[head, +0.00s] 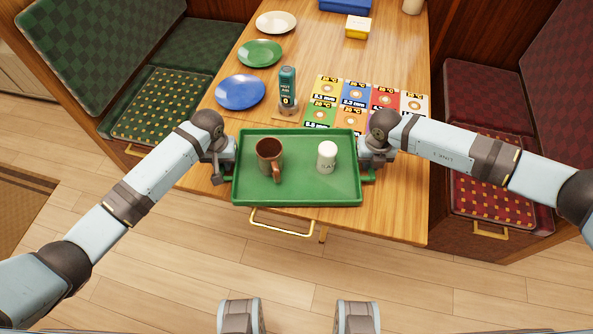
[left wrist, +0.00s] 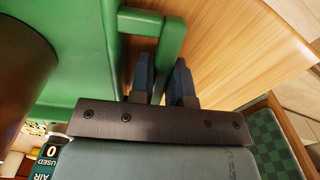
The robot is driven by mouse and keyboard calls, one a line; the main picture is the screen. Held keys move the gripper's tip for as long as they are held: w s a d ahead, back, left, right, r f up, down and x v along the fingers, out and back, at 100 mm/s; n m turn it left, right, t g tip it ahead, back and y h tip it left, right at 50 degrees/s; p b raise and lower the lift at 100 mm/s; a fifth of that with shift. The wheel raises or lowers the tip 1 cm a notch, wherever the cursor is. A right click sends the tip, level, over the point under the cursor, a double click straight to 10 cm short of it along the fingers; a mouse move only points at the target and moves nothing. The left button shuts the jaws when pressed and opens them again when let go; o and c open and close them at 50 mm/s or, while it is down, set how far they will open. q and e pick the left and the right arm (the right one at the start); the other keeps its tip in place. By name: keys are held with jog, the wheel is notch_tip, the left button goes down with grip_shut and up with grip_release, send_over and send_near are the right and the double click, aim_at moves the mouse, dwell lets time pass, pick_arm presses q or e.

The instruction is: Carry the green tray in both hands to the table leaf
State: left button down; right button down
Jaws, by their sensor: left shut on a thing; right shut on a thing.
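The green tray (head: 305,190) is level in front of me in the head view, over the near end of the wooden table leaf (head: 400,215). I cannot tell whether it touches the wood. A brown mug (head: 269,155) and a white shaker (head: 327,157) stand upright on it. My left gripper (head: 227,172) is shut on the tray's left handle. In the left wrist view, its dark fingers (left wrist: 162,80) are around the green handle (left wrist: 172,40). My right gripper (head: 372,172) is at the tray's right handle and shut on it, partly hidden by its own arm.
Behind the tray stand a dark bottle (head: 287,88) and a sheet of coloured cards (head: 372,97). Blue (head: 240,91), green (head: 260,53) and white (head: 276,22) plates line the left edge. A yellow-and-white box (head: 358,27) is farther back. Benches flank the table.

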pick_arm(q)
jog(key=c, duration=1.1)
grip_release()
pick_arm(e)
jog(key=c, duration=1.1)
grip_release()
jog(key=shift+f, duration=0.1)
pick_arm(q)
notch_tip(320, 180, up, 12)
pick_arm(e)
notch_tip(320, 180, up, 12)
